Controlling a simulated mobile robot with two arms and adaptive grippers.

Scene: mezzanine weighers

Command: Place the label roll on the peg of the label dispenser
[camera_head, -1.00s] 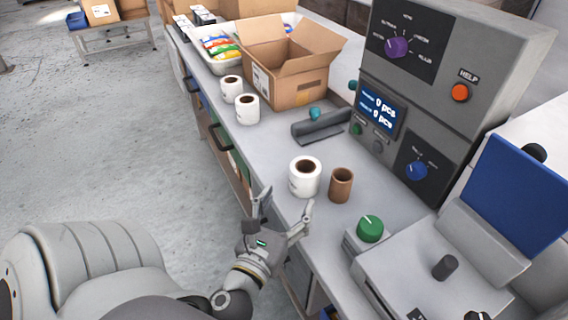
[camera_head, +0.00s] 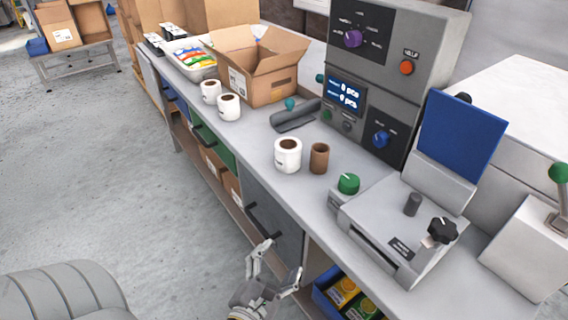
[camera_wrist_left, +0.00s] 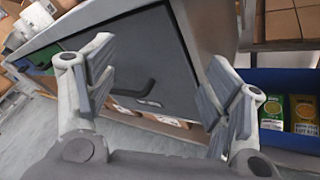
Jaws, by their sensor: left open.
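A white label roll (camera_head: 288,155) with a brown core stands on the bench, just left of a bare brown cardboard tube (camera_head: 319,158). Two more white rolls (camera_head: 211,91) (camera_head: 229,106) stand farther back by the open carton. The grey machine with a blue raised panel seems to be the label dispenser (camera_head: 375,236); a short dark peg (camera_head: 413,204) stands upright on its top. My left gripper (camera_head: 279,260) is open and empty in front of the bench, below its top and apart from the rolls. It also shows open in the left wrist view (camera_wrist_left: 163,88). My right gripper is out of sight.
A grey cabinet door with a dark handle (camera_wrist_left: 138,88) and a blue bin of yellow and green packs (camera_wrist_left: 270,78) are under the bench. An open carton (camera_head: 262,80), a grey scanner-like tool (camera_head: 297,117) and a control console (camera_head: 395,60) occupy the bench.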

